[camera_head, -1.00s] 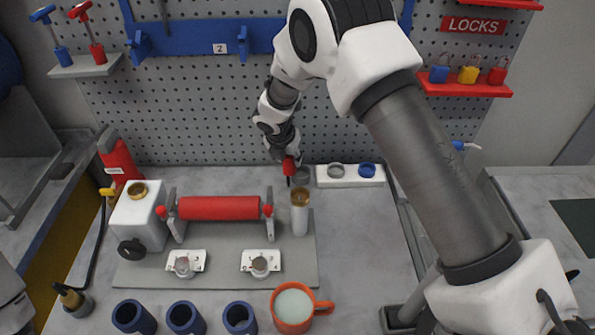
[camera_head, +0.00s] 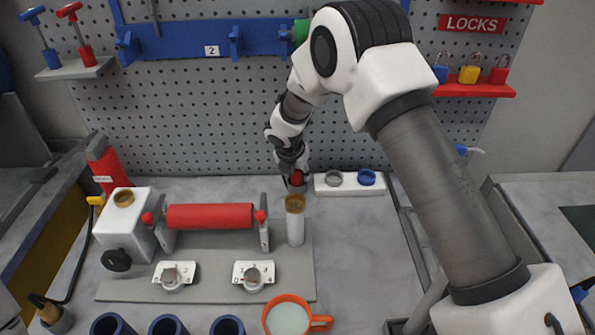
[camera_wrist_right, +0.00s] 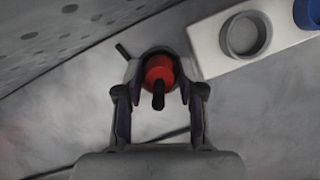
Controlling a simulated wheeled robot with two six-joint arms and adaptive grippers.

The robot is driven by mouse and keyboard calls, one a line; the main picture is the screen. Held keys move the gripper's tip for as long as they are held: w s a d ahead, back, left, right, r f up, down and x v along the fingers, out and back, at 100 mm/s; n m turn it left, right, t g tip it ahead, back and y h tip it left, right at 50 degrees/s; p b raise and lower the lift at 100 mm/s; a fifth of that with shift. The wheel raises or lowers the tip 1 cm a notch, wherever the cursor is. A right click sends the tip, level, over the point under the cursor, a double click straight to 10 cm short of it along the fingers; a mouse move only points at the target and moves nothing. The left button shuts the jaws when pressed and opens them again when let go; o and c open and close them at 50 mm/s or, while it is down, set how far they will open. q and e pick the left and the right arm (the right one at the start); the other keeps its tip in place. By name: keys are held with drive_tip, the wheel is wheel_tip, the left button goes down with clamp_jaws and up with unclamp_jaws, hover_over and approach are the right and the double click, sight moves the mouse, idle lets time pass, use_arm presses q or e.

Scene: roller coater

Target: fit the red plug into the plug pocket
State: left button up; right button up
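The red plug (camera_head: 297,177) is between the fingertips of my right gripper (camera_head: 296,183), behind the white cylinder near the back of the bench. In the right wrist view the plug (camera_wrist_right: 159,70) shows end-on as a round red body with a dark stem, and the gripper fingers (camera_wrist_right: 158,88) close around its sides. A white block (camera_head: 350,188) just right of the gripper carries a hollow grey ring (camera_head: 335,178), seemingly the plug pocket, and a blue ring (camera_head: 366,177). The gripper is left of the grey ring, not over it. My left gripper is out of view.
A white cylinder with a brown top (camera_head: 295,225) stands just in front of the gripper. Left of it is the red roller (camera_head: 210,216) on its stand. An orange mug (camera_head: 288,315) is at the front. The bench right of the cylinder is clear. The pegboard rises behind.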

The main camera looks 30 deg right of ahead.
drive_tip(key=shift+o, duration=1.2)
drive_tip(key=shift+w, duration=0.1)
drive_tip(key=shift+r, duration=0.25)
drive_tip(key=v, duration=1.2)
drive_tip(key=shift+r, duration=0.1)
